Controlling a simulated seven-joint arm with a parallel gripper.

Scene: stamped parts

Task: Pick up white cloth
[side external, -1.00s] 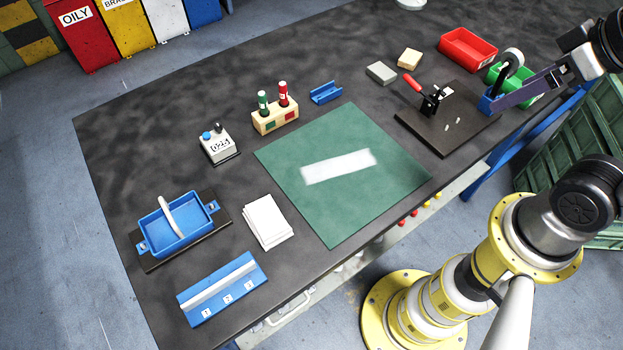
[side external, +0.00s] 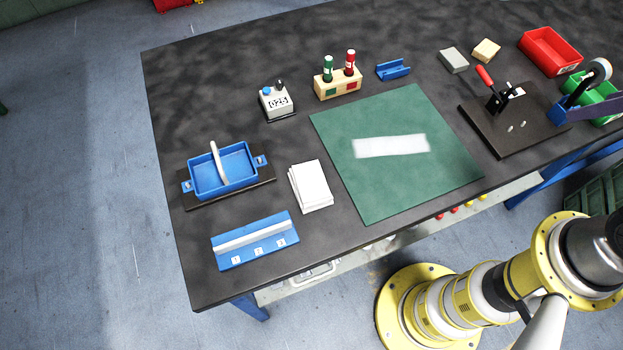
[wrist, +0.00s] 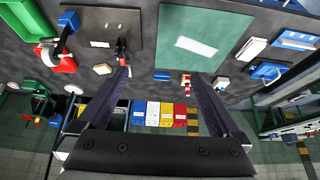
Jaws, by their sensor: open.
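A stack of flat white cloth-like pieces (side external: 311,186) lies on the dark bench, left of the green mat (side external: 370,205). The stack also shows in the wrist view (wrist: 249,48), at the upper right. A pale white strip (side external: 391,145) shows on the mat; I cannot tell whether it is cloth or a reflection. My gripper (wrist: 158,76) is open and empty in the wrist view, its two dark fingers wide apart over the bench.
A counter box (side external: 277,103) and a wooden marker block (side external: 338,83) stand behind. A clamp on a dark board (side external: 497,102), tape dispenser and red bin (side external: 552,52) are at right.

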